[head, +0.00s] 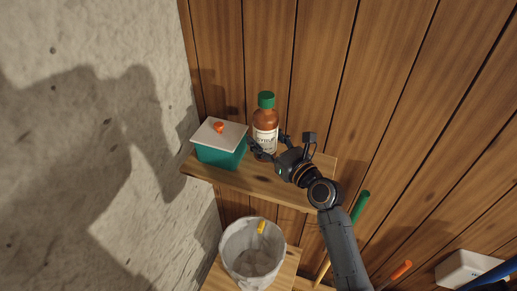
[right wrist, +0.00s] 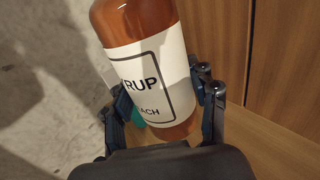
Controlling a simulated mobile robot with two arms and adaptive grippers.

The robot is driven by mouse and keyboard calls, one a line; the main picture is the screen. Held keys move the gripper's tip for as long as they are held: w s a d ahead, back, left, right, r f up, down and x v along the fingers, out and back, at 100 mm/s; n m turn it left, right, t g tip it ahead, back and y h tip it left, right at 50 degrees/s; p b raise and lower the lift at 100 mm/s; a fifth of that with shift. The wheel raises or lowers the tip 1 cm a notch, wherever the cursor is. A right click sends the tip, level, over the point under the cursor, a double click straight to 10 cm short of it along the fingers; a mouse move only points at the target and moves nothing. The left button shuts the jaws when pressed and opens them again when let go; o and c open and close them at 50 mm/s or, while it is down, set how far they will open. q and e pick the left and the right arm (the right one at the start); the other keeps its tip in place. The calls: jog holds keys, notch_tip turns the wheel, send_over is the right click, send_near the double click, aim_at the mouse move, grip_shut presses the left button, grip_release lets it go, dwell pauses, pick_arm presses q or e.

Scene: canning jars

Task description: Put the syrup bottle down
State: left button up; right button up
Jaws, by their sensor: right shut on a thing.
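The syrup bottle (head: 265,125) is brown with a green cap and a white label, and it stands upright at the shelf (head: 255,184), beside a teal box. I cannot tell whether its base touches the shelf board. My right gripper (head: 270,147) reaches in from the right and is shut on the bottle's lower part. In the right wrist view, the bottle (right wrist: 143,55) sits between the two fingers, with part of its label reading "RUP" and "ACH". Its cap is out of that view. My left gripper is not in view.
The teal box (head: 220,150) with a white lid and orange knob stands close left of the bottle. A wooden wall (head: 325,60) is behind. Below are a grey bin (head: 252,252), several coloured handles and a white box (head: 465,270). Little bare shelf shows right of the gripper.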

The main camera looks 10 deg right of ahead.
aim_at(260, 141)
jog(key=shift+w+a+f, duration=0.2)
jog(key=shift+w+f, duration=0.3)
jog(key=shift+f, duration=0.15)
jog(key=shift+w+a+f, duration=0.2)
jog(key=shift+w+f, duration=0.25)
jog(key=shift+f, duration=0.15)
jog(key=f, duration=0.2)
jog(key=f+b, duration=0.1)
jog(key=shift+w+a+f, duration=0.15)
jog(key=shift+w, duration=0.1)
jog(key=shift+f, duration=0.15)
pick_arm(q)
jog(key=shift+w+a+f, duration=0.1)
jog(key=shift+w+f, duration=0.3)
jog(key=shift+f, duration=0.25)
pick_arm(e)
jog(key=shift+f, duration=0.1)
jog(key=o, duration=1.4)
jog(key=shift+c, duration=0.2)
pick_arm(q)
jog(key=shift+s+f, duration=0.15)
